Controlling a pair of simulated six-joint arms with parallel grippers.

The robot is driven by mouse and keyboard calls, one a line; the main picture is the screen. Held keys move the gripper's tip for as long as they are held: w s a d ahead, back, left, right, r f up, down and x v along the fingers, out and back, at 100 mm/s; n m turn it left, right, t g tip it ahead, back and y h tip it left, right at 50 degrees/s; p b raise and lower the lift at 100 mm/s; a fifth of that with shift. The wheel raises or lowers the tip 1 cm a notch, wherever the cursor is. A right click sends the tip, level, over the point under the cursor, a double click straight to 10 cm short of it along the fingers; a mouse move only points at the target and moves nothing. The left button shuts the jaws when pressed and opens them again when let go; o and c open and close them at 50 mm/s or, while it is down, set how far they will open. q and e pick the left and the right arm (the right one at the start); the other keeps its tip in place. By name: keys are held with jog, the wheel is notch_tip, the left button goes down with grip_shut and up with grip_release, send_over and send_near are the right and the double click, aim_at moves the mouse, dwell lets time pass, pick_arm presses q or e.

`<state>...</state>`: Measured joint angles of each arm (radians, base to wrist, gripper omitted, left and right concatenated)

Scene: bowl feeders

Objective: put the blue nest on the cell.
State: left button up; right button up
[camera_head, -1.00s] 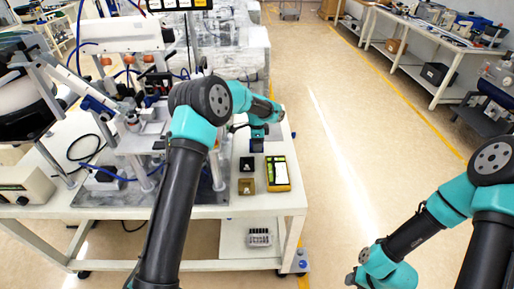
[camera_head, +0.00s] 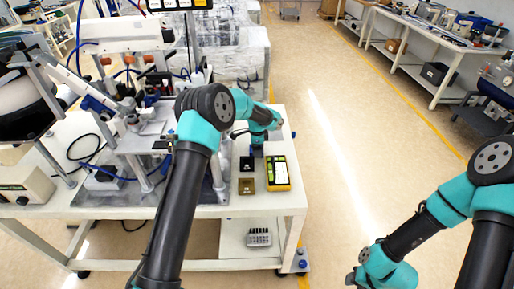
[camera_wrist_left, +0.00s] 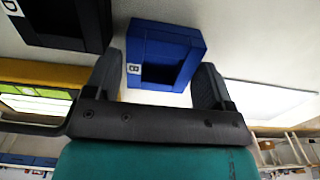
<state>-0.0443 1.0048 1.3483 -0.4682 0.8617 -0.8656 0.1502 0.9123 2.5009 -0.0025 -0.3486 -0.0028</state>
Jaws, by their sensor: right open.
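The blue nest (camera_wrist_left: 149,37), a square block with a dark recess and a small white "B" label, stands upright on the white tabletop. In the head view it shows as a small blue patch (camera_head: 257,151) under my left gripper. My left gripper (camera_wrist_left: 160,80) is open, with one finger on either side of the near part of the nest. A gap shows at the left finger; whether the right finger touches cannot be told. The cell appears to be the machine on the grey base plate (camera_head: 136,194) to the left. My right gripper is out of view; only its arm shows.
A black nest (camera_head: 246,164) and a brown-gold nest (camera_head: 247,186) stand beside the blue one. A yellow device (camera_head: 279,173) lies close on the right, near the table edge. My left arm covers part of the cell.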

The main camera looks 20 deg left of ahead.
pick_arm(q)
notch_tip(320, 180, up, 12)
jog(key=shift+r, duration=0.15)
dwell(0.7)
dwell(0.4)
